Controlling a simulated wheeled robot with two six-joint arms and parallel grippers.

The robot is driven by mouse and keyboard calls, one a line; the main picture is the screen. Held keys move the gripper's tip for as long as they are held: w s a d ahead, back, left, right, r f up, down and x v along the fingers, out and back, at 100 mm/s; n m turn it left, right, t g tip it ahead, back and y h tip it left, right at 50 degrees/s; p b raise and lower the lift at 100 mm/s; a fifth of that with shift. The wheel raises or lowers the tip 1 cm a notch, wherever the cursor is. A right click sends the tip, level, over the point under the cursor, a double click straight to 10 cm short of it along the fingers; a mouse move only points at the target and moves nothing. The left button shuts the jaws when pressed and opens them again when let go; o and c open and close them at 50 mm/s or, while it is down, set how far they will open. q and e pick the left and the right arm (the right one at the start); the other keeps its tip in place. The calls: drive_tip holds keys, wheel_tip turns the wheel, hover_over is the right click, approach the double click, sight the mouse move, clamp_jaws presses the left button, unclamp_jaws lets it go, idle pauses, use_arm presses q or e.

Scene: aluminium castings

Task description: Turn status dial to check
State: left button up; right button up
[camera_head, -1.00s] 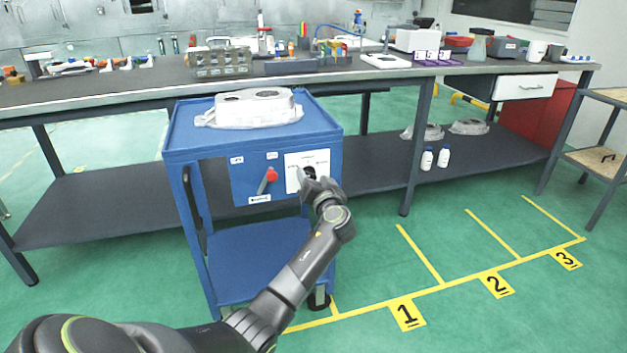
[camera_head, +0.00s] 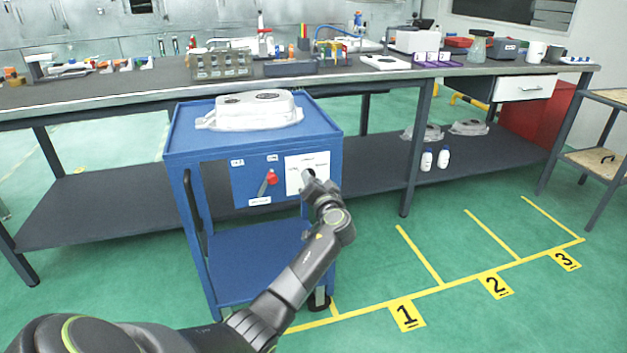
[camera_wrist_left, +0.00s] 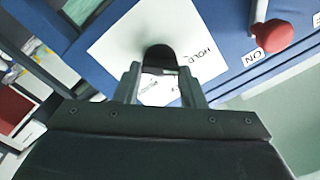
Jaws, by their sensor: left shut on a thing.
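The status dial (camera_wrist_left: 160,54) is a dark knob on a white label plate (camera_wrist_left: 112,45) on the blue cart's front panel. "HOLD" is readable beside it in the left wrist view; the other words are partly hidden or too small. My left gripper (camera_wrist_left: 160,84) is shut on the dial, with one finger on each side. In the head view my left gripper (camera_head: 311,180) reaches the lower part of the label plate (camera_head: 304,163) and hides the dial. My right gripper is not in view.
A red-knobbed lever (camera_head: 271,178) sits left of the plate on the blue cart (camera_head: 180,140); its red knob also shows in the left wrist view (camera_wrist_left: 272,36). A grey casting (camera_head: 250,110) lies on the cart top. A long workbench (camera_head: 120,88) stands behind.

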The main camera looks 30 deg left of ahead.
use_arm(q)
drive_tip(key=m+p, duration=0.2)
drive_tip(key=m, duration=0.2)
drive_tip(key=m+p, duration=0.2)
drive_tip(key=m, duration=0.3)
drive_tip(key=shift+d+f, duration=0.1)
drive_tip(key=shift+f, duration=0.1)
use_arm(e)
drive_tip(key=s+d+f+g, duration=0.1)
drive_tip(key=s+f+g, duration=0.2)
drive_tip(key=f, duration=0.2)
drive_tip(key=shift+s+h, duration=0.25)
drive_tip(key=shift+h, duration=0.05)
use_arm(q)
drive_tip(key=shift+m, duration=0.3)
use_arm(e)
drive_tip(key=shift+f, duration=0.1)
use_arm(q)
drive_tip(key=o, duration=1)
drive_tip(key=shift+d, duration=0.1)
drive_tip(key=shift+p+v, duration=0.6)
drive_tip(key=shift+v, duration=8)
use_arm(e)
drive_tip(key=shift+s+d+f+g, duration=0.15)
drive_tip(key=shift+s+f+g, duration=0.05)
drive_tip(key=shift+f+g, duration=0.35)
